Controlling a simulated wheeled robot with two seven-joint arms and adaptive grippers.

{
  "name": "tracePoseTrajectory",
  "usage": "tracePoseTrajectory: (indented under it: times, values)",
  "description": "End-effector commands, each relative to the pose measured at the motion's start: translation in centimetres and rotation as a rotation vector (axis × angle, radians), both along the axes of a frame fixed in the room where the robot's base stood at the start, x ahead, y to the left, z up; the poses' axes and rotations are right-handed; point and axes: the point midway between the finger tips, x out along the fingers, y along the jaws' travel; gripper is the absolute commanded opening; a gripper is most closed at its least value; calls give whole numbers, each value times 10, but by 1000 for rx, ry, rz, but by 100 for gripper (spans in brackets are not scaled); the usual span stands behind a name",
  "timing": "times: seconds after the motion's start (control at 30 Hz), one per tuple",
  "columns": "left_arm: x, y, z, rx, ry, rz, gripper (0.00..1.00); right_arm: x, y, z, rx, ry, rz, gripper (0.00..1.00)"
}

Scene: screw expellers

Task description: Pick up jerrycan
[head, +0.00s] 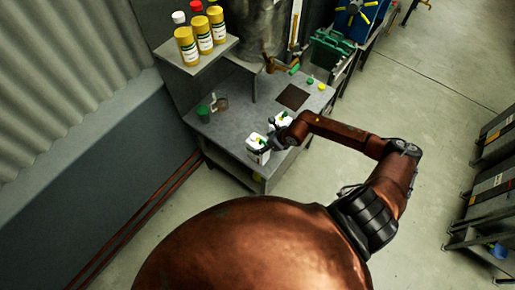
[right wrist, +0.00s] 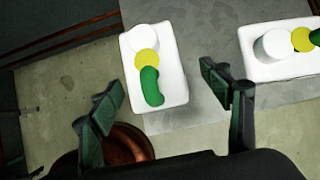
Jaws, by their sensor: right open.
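A white jerrycan (head: 258,147) with a green and yellow top stands near the front edge of the grey workbench (head: 225,130). It also shows in the right wrist view (right wrist: 176,92), seen from above with a white cap, a yellow part and a green part. A second white jerrycan (head: 284,119) stands behind it to the right, partly hidden by my arm; it shows at the right of the wrist view (right wrist: 272,68). My right gripper (right wrist: 168,100) is open, its fingers apart on either side below the first jerrycan, not visibly gripping it. My left gripper is not in view.
A raised shelf (head: 205,58) at the back left holds several yellow bottles (head: 187,46). A green cup (head: 203,113) stands at the bench's left. Open floor (head: 440,90) lies to the right, with shelving at the far right.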

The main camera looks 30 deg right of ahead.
Motion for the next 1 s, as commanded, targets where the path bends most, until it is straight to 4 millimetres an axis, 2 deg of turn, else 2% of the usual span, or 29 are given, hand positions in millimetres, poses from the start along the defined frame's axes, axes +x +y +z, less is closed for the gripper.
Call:
tracePoseTrajectory:
  times: [0.17,0.33,0.47,0.63,1.0]
  values:
    - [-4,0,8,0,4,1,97,11,12,-20,3,0,1,71]
    - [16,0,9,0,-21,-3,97,20,16,-38,1,-1,1,71]
    - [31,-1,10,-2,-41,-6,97,22,17,-42,1,0,3,71]
    - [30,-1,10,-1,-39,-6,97,22,17,-41,0,0,4,71]
    - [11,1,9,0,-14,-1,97,22,17,-41,1,0,3,45]
